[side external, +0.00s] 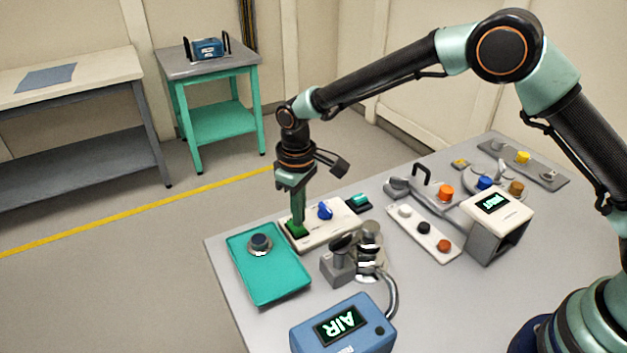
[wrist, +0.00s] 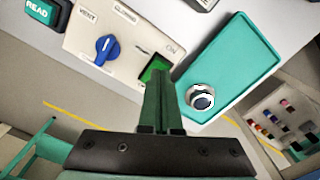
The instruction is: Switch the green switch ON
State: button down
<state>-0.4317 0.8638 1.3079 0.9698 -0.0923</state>
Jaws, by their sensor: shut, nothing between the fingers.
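The green switch (side external: 296,230) sits at the left end of a white panel (side external: 330,219). In the wrist view the green switch (wrist: 154,68) lies just beyond my fingertips, which cover part of it, and an ON label is printed beside it. My gripper (side external: 298,219) points straight down over the switch, its fingers shut together and empty. In the wrist view my gripper (wrist: 163,76) shows as two green fingers side by side. The fingertips are at or very close to the switch; I cannot tell whether they touch it, nor which way the switch is tipped.
A blue knob (side external: 325,211) stands on the same panel. A teal tray (side external: 270,277) holding a dark round knob (side external: 260,243) lies to the left. A grey fixture (side external: 338,261) and a blue AIR box (side external: 345,326) are nearer. A small READ display (wrist: 41,12) sits beside the panel.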

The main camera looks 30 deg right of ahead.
aim_at(300, 229)
jog(key=shift+f, duration=0.95)
dwell(0.7)
jog(key=shift+r, duration=3.5)
jog(key=s+d+r+m+t, duration=0.1)
jog(key=s+d+r+m, duration=0.15)
jog(key=d+r, duration=0.4)
jog(key=s+d+r+m+t, duration=0.1)
jog(key=s+d+r+t, duration=0.1)
jog(key=s+d+r, duration=0.35)
jog(key=s+d+r+m+t, duration=0.2)
jog(key=s+d+r, duration=0.1)
jog(key=s+d, duration=0.6)
jog(key=shift+s+d+t, duration=0.25)
jog(key=shift+s+t, duration=0.05)
jog(key=shift+s, duration=0.3)
